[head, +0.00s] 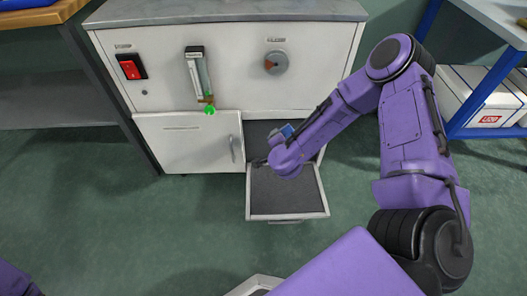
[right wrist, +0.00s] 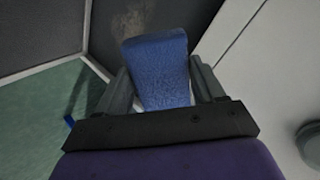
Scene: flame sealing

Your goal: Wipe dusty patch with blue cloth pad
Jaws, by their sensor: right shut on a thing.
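The blue cloth pad (right wrist: 157,70) stands between the two grey fingers of my right gripper (right wrist: 160,82), which is shut on it. In the head view a small bit of the blue pad (head: 287,130) shows at the front of my right arm, above the drawer. A pale, dusty-looking patch (right wrist: 229,18) shows on a grey surface just beyond the pad in the right wrist view. I cannot tell whether the pad touches that surface. I cannot make out the patch in the head view. My left gripper is out of view.
The open drawer (head: 287,216) juts from the white cabinet (head: 140,80). Left of it is a closed door (head: 185,145) with a handle. Above are a red switch (head: 131,67), a flow tube (head: 198,75) and a round knob (head: 276,63). Green floor lies clear in front.

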